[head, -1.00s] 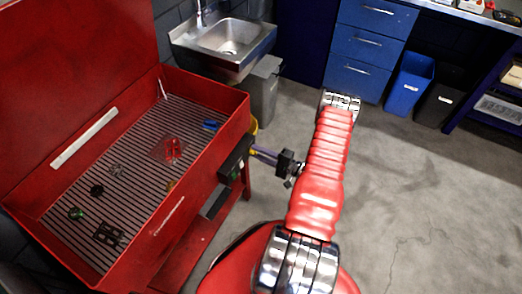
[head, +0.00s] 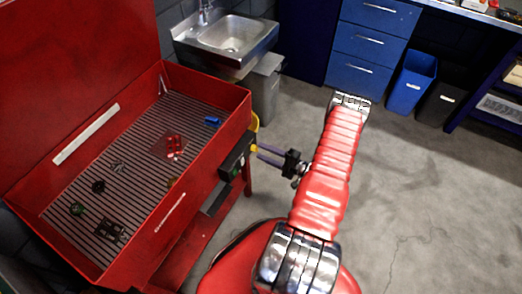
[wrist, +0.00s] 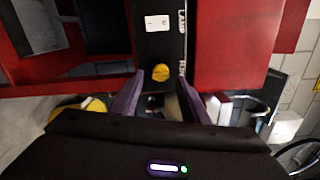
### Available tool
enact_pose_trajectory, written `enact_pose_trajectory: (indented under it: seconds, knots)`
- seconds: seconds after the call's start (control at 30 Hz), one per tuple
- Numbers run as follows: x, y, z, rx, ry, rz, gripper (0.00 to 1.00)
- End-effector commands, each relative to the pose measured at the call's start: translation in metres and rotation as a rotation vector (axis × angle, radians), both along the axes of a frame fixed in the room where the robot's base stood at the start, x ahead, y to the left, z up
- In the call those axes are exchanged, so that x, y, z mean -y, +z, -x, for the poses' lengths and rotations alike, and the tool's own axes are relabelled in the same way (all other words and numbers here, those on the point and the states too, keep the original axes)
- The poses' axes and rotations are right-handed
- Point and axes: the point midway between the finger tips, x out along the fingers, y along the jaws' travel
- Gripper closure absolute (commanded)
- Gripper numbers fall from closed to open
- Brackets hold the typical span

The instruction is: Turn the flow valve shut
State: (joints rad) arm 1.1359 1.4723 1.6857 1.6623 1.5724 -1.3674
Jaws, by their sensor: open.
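A round yellow knob (wrist: 161,73) sits on a black control panel (wrist: 153,48) with white lettering, in the wrist view. It appears to be the flow valve, though the label beside it is hard to read. In the head view the black control box (head: 236,156) is on the right end of the red washer, and a yellow spot (head: 253,149) shows at its side. My gripper (wrist: 160,78) is open, its two purple fingers on either side of the knob in the picture. The fingertips are close to the panel; I cannot tell whether they reach around the knob.
The red parts washer (head: 175,214) has a slatted tray with several small parts. A white switch (wrist: 157,22) is above the knob. A sink (head: 232,34), grey bin (head: 267,85) and blue bin (head: 413,78) stand behind. The floor (head: 420,200) at right is clear.

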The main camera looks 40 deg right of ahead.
Motion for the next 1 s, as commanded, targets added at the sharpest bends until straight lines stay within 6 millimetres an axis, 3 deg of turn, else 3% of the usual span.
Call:
enact_pose_trajectory:
  seconds: [0.7,1.0]
  knots:
    - [0.036,-0.001,0.093,0.001,-0.003,0.002,0.59]
    - [0.039,-0.001,0.105,0.001,-0.001,0.001,0.59]
